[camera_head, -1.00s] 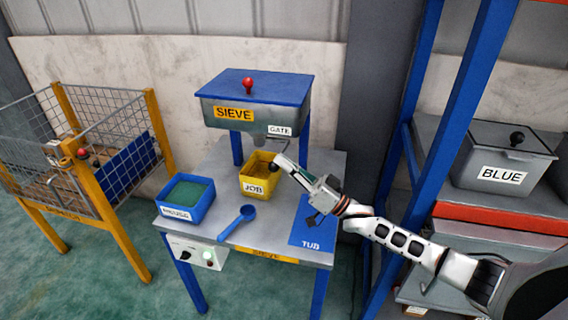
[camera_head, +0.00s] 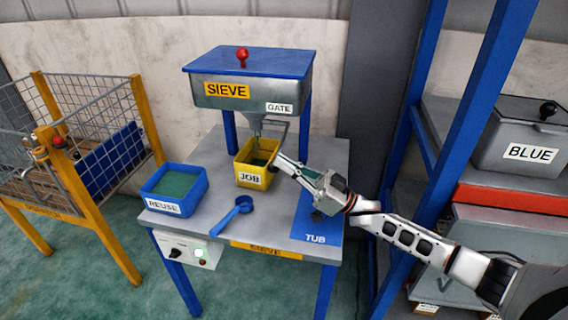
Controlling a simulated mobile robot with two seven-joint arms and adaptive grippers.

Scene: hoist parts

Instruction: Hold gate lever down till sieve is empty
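The grey sieve box (camera_head: 262,93) with a blue lid and red knob stands on legs on the table. Its GATE label (camera_head: 279,108) is at the front right, above a funnel outlet. The gate lever by the outlet is too small to make out clearly. A thin greenish stream (camera_head: 257,134) shows below the outlet, above the yellow JOB tub (camera_head: 251,179), which has green material inside. My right gripper (camera_head: 277,160) looks shut, its narrow tip at the tub's right rim, below the gate. I cannot tell whether it touches the lever. My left gripper is not in view.
A blue REUSE bin (camera_head: 174,204) with green contents and a blue scoop (camera_head: 236,211) are on the table. A blue TUB mat (camera_head: 316,236) lies under my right arm.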

